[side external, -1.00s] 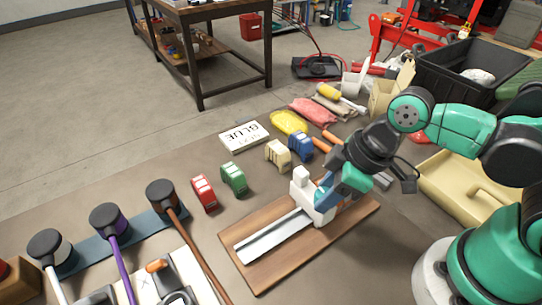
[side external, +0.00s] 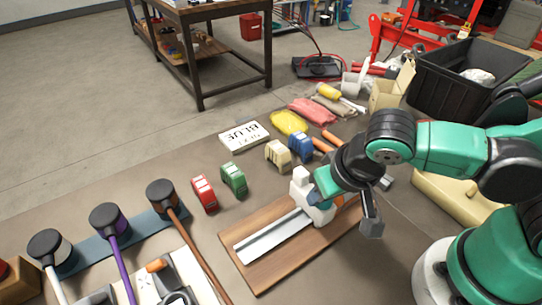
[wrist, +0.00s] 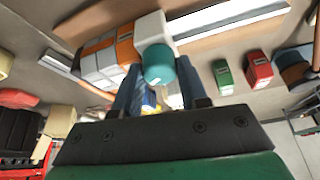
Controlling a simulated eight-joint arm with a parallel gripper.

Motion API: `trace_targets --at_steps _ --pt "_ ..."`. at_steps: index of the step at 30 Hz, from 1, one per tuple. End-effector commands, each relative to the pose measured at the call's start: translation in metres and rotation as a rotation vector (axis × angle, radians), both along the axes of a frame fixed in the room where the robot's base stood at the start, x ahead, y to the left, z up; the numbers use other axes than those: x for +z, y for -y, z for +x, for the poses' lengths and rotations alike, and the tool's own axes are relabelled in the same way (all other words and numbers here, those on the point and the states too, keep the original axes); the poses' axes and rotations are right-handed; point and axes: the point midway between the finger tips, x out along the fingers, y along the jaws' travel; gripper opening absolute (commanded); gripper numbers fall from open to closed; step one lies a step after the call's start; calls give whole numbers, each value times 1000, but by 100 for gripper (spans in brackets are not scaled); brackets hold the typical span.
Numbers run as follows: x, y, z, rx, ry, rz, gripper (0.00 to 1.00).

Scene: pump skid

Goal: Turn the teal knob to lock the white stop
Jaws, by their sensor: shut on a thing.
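The white stop (side external: 299,190) sits upright on the metal rail (side external: 268,238), which is fixed to a wooden board (side external: 262,275). The teal knob (wrist: 159,64) projects from the stop (wrist: 152,27) in the wrist view. My gripper (wrist: 158,82) is shut on the knob, with one blue finger on each side. In the side view my gripper (side external: 317,197) is tilted against the stop and hides the knob. White and orange modules (wrist: 106,58) stand in a row beside the stop on the rail. I cannot tell the knob's lock state.
Red (side external: 204,194), green (side external: 233,179), beige (side external: 278,155) and blue (side external: 300,146) blocks stand behind the board. A sign reading BLUE (side external: 244,137) lies behind them. Black-capped tools (side external: 161,193) stand at left. The table between the board and the blocks is clear.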

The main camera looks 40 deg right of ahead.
Motion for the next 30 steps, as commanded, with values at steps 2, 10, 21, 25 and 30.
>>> trace_targets --at_steps 2,10,21,25,30 --pt "0 -1 0 -69 1 -1 0" --pt "0 -2 1 -312 1 1 0" --pt "0 -2 1 -534 0 2 0" --pt "0 -2 1 -572 0 3 0" --pt "0 -2 1 -598 -1 3 0"
